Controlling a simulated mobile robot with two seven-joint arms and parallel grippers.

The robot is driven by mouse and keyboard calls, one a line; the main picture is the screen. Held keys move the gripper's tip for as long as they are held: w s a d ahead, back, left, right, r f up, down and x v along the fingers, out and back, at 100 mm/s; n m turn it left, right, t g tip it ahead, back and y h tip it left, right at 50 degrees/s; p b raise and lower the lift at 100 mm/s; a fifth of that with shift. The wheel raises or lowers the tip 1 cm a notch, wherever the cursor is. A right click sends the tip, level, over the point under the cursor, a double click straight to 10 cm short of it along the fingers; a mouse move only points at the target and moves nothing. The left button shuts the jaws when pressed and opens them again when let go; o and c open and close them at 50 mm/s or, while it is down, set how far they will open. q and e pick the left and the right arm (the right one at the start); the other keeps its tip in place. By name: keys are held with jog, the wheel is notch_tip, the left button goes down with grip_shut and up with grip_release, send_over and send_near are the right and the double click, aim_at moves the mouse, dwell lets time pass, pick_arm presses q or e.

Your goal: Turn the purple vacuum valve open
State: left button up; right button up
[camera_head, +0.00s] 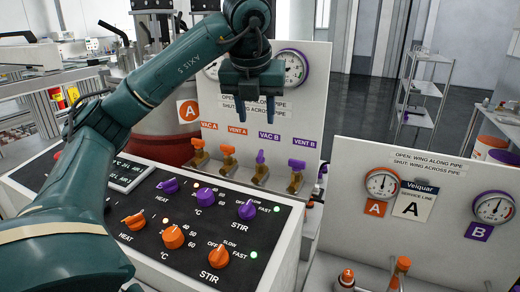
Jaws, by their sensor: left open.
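The purple vacuum valve (261,157) is on the back panel under the purple VAC B label. It has a small purple wing on a brass-coloured body. The wing looks narrow from here, and I cannot tell for sure whether it lies along or across the pipe. My left gripper (254,113) hangs in front of the panel, above the valve, with its two dark blue fingers apart and nothing between them. It is clear of the valve and hides part of the panel's instruction sign (230,98). My right gripper is not in view.
Orange VAC A (198,148) and VENT A (228,153) valves stand left of the purple valve, and the VENT B valve (297,165) stands right. A black knob console (190,222) lies in front. A second gauge panel (440,170) is at right.

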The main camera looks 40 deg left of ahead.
aim_at(260, 153)
pick_arm(q)
jog(key=b+x, duration=0.1)
jog(key=x, duration=1)
jog(key=shift+w+f, duration=0.1)
jog(key=shift+f, duration=0.25)
